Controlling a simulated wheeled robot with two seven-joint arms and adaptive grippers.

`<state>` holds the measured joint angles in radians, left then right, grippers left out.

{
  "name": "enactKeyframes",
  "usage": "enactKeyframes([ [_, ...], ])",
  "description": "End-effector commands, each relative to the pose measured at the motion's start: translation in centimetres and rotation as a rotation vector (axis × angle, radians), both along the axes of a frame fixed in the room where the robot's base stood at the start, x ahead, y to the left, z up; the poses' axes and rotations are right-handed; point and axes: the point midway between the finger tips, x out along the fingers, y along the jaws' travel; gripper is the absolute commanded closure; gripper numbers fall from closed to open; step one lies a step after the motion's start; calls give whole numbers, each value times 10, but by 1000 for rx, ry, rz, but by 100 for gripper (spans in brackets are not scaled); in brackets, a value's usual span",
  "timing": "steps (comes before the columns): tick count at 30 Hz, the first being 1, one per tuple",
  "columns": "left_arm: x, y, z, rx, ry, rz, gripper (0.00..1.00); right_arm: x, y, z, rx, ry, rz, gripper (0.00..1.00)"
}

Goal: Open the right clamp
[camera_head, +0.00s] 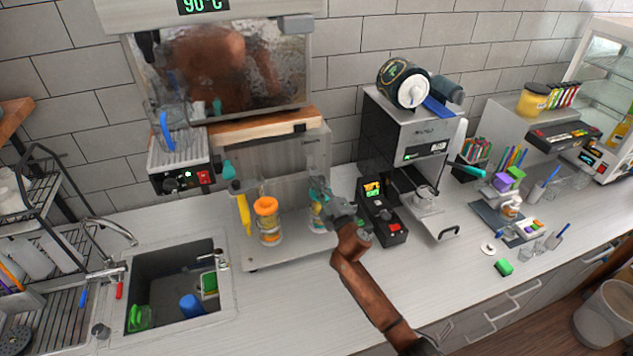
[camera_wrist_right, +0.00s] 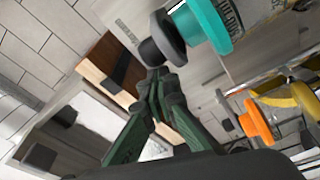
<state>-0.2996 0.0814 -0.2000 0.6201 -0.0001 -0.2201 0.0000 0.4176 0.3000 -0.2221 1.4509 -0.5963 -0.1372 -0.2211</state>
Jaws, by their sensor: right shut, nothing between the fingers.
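My right gripper (camera_head: 333,201) is at the right front of the metal-panelled machine (camera_head: 285,158), partly covering what is behind it. In the wrist view its dark green fingers (camera_wrist_right: 158,78) are shut and empty. Their tips are at a dark grey round knob (camera_wrist_right: 162,42) beside a teal cylinder (camera_wrist_right: 207,25); contact is unclear. These look like parts of the right clamp, whose state I cannot tell. A similar teal piece (camera_head: 228,169) is at the machine's left side. My left gripper is not in view.
An orange-lidded container (camera_head: 267,222) stands left of my right gripper; an orange cap (camera_wrist_right: 257,121) shows in the wrist view. A black control box (camera_head: 381,211) is close on the right. The sink (camera_head: 176,287) lies at front left. The counter in front is mostly clear.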

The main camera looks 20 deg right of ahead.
Motion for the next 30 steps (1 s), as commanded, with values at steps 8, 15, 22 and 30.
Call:
enactKeyframes([
  [8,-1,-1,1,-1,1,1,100,-1,-4,-2,0,0,1,100],
  [15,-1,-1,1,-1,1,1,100,-1,-4,-2,-1,-1,6,100],
  [22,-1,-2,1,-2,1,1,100,1,-2,-2,-5,0,73,100],
  [30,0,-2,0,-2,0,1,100,2,1,-2,-3,0,131,100],
])
